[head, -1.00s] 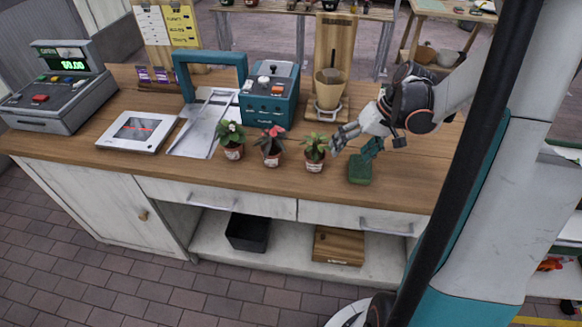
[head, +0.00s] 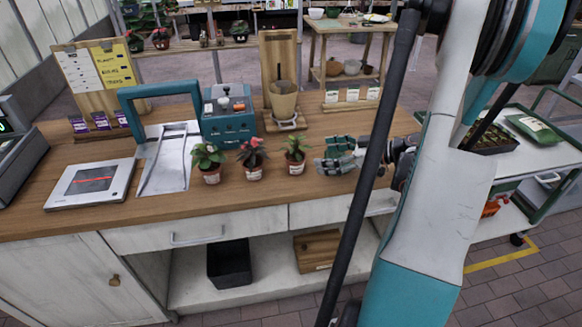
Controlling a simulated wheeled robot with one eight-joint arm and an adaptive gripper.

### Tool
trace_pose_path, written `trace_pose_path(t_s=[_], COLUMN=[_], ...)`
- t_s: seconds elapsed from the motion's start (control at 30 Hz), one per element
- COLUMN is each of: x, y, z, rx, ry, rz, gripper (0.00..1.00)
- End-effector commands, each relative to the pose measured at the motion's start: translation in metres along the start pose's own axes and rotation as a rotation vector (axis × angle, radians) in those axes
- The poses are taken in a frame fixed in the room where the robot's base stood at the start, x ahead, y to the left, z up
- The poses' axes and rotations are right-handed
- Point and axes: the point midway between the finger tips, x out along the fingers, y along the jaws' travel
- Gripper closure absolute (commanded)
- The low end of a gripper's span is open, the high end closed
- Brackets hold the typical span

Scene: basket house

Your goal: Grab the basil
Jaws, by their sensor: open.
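Three small potted plants stand in a row on the wooden counter (head: 330,188). The left plant (head: 209,157) is leafy green, the middle plant (head: 252,156) has a red bloom, and the right plant (head: 295,151) has plain green leaves. Their labels are too small to read, so I cannot tell for sure which is the basil. My gripper (head: 325,154) is open and empty, with its fingers pointing left beside the right plant. A small gap shows between the fingers and that pot. My arm hides the wrist in part.
A teal device (head: 228,122) and a wooden stand with a tan pot (head: 283,100) stand behind the plants. A metal tray (head: 170,160) and a white scale (head: 91,184) lie to the left. The counter's front strip is clear.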

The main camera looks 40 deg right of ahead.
Motion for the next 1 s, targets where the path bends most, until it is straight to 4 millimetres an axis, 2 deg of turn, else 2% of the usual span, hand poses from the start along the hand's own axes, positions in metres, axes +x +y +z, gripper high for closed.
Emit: trace_pose_path(t_s=[0.03, 0.2, 0.3, 0.57, 0.83, 1.0], x=[0.013, 0.042, 0.053, 0.067, 0.104, 0.111], y=[-0.001, -0.001, -0.001, 0.001, 0.004, 0.005], z=[0.002, 0.002, 0.002, 0.002, 0.005, 0.004], rx=[-0.002, 0.000, 0.000, 0.001, 0.000, 0.002], ry=[0.000, -0.001, -0.001, -0.002, -0.002, -0.002], rz=[-0.005, -0.004, -0.003, -0.002, -0.004, 0.000], gripper=[0.19, 0.19, 0.19, 0.19, 0.19, 0.19])
